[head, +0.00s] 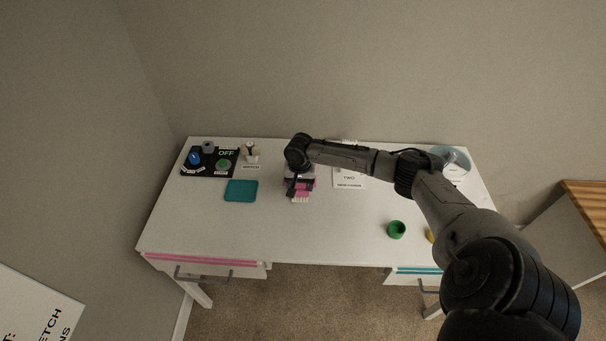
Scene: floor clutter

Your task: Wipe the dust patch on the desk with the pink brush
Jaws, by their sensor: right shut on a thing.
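The white desk (230,225) stands against the back wall. My right gripper (300,186) points down over the middle of the desk and is shut on the pink brush (302,190). The brush has a pink body, and its pale bristles point toward the front of the desk, at or near the surface. My gripper and arm hide part of the brush. I cannot make out the dust patch; it may be hidden or too faint. My left gripper does not show.
A black panel (190,170) with a blue and a green part lies at the back left, with a teal mat (241,190) beside it. A paper sign (349,180) is behind my right arm. A green cup (396,229) stands at the front right. The front middle is clear.

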